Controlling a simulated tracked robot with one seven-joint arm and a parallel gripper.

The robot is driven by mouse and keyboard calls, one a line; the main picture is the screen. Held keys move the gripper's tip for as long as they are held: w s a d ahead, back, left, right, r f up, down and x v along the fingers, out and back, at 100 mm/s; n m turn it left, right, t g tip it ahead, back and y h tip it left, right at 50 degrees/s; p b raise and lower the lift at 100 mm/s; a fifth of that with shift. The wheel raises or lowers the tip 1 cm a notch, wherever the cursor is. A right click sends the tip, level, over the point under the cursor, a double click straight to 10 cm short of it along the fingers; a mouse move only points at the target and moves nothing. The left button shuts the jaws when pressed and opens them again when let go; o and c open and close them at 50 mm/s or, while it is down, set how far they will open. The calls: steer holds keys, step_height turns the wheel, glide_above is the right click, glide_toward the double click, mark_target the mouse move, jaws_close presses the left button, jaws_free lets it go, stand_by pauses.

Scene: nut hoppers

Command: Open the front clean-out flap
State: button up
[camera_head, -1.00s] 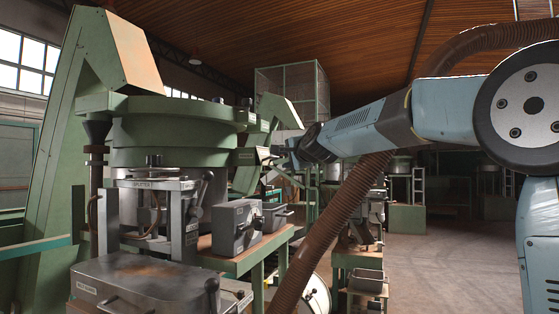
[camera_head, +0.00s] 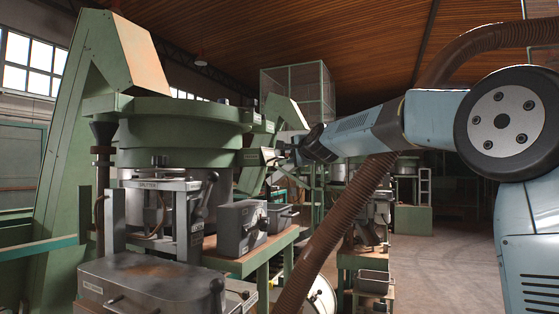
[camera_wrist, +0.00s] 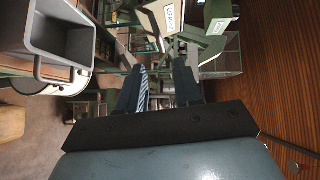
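A pale plate with a label that seems to read "CLEAN" (camera_wrist: 170,16) shows at the top of the wrist view, beyond my fingertips; it looks like the clean-out flap. In the head view, a small pale labelled part (camera_head: 268,155) sits on the green hopper machine (camera_head: 180,125), just left of my gripper (camera_head: 286,152). The fingertips appear short of the plate. The flap's hinge and edges are too small to make out.
A grey bin (camera_wrist: 62,35) is at the upper left of the wrist view. A brown ribbed hose (camera_head: 340,215) crosses below my arm. Grey control boxes (camera_head: 242,228) stand on a green bench. Floor (camera_head: 440,255) is open at the right.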

mark_target(280, 158)
steer(key=shift+x, duration=5.6)
jaws_close()
